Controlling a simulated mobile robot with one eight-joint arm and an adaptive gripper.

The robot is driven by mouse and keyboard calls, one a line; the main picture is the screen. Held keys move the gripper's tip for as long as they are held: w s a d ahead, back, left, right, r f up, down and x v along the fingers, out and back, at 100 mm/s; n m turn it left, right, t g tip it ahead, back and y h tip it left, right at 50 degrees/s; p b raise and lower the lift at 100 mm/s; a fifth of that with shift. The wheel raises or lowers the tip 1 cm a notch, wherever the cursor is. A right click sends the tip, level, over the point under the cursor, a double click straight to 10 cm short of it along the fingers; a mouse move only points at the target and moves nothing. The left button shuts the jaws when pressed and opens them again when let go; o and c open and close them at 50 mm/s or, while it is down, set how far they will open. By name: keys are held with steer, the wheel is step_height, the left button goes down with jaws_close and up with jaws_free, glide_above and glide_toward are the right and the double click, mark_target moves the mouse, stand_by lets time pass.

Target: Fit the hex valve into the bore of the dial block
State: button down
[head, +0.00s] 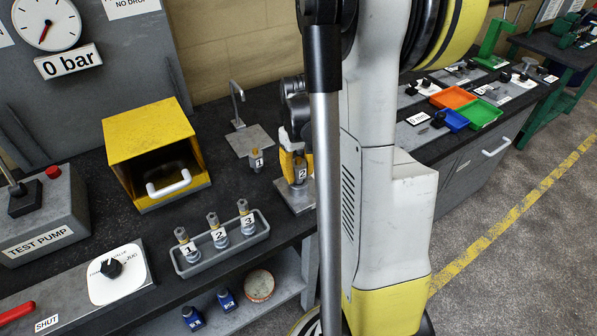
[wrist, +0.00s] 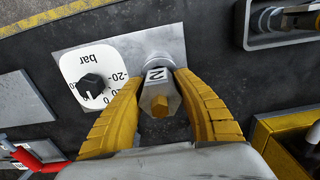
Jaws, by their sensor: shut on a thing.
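The hex valve (wrist: 160,92) is a grey metal body with a brass tip and a label reading 2. It is between the yellow fingers of my gripper (wrist: 160,110), which is shut on it. In the head view my gripper (head: 294,168) holds it upright over the dial block (head: 288,193), partly behind my own arm. In the wrist view the dial block (wrist: 175,42) is a grey plate with a white dial and black knob. The valve's far end lines up with a round metal part on this plate; the bore is hidden, so I cannot tell how deep it sits.
A grey tray (head: 184,268) holds several labelled valves in front. Another small labelled valve (head: 256,160) stands left of my gripper. A yellow open-fronted box (head: 150,125) and a tap-like spout (head: 238,100) are further left and behind. Dark bench top lies between them.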

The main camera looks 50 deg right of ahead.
mark_target(298, 159)
steer(key=shift+f+b, duration=0.8)
steer(key=shift+f, duration=0.2)
steer(key=c, duration=0.9)
jaws_free()
steer(key=shift+c, duration=0.2)
step_height(298, 159, up, 12)
